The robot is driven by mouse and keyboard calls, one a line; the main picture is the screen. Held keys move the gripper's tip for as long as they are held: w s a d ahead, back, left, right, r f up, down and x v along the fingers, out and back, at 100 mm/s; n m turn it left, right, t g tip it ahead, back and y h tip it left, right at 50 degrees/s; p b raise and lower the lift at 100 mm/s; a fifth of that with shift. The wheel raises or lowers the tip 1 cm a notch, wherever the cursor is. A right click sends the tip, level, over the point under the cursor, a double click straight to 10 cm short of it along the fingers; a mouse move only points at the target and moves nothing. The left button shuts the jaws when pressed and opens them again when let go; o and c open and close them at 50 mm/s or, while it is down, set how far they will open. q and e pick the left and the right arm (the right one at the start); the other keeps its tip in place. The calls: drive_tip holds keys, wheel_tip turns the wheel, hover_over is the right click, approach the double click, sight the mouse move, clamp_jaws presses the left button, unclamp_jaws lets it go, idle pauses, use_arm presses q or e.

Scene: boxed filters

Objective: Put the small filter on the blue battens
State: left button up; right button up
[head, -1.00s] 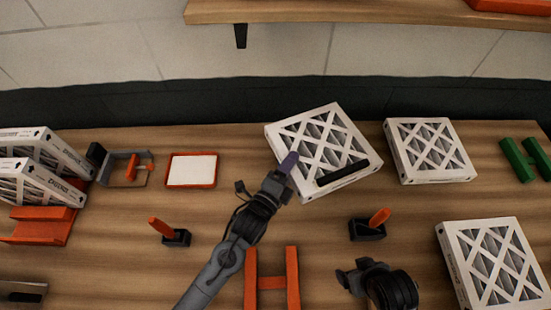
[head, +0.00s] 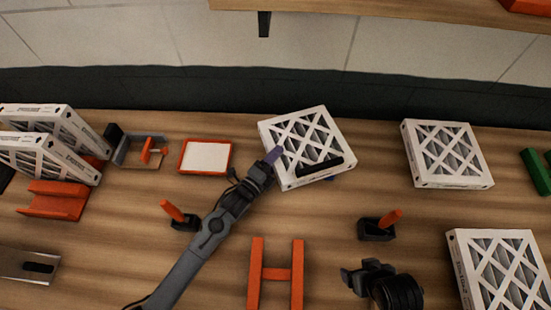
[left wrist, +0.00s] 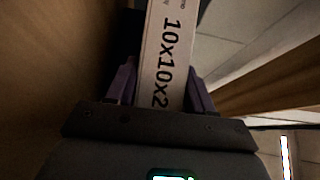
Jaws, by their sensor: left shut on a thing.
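The small filter (head: 305,138), a white-framed square with a lattice face and a dark strip near its front edge, is in the middle of the head view. My left gripper (head: 272,157) is shut on its left edge. In the left wrist view the frame (left wrist: 163,60), printed "10x10x2", sits between my left fingers (left wrist: 163,88). A bit of blue batten (head: 329,179) shows under the filter's front edge; the rest is hidden. I cannot tell whether the filter touches the battens. My right gripper (head: 362,273) is at the lower right, away from the filter; its jaws are unclear.
Two other filters lie at right (head: 448,153) and lower right (head: 497,265). Filters stand upright at left (head: 45,155). Orange battens (head: 276,274), a green batten (head: 538,170), an orange-rimmed tray (head: 205,156) and two orange-handled holders (head: 180,216) (head: 378,228) are around.

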use_arm(q)
drive_tip(key=shift+f, duration=0.3)
drive_tip(key=o, duration=1.1)
drive_tip(key=shift+s+a, duration=0.2)
drive_tip(key=v, duration=1)
drive_tip(key=shift+s+a, duration=0.15)
drive_tip(key=shift+s, duration=0.05)
drive_tip(key=shift+s+a, duration=0.3)
drive_tip(key=shift+s, duration=0.1)
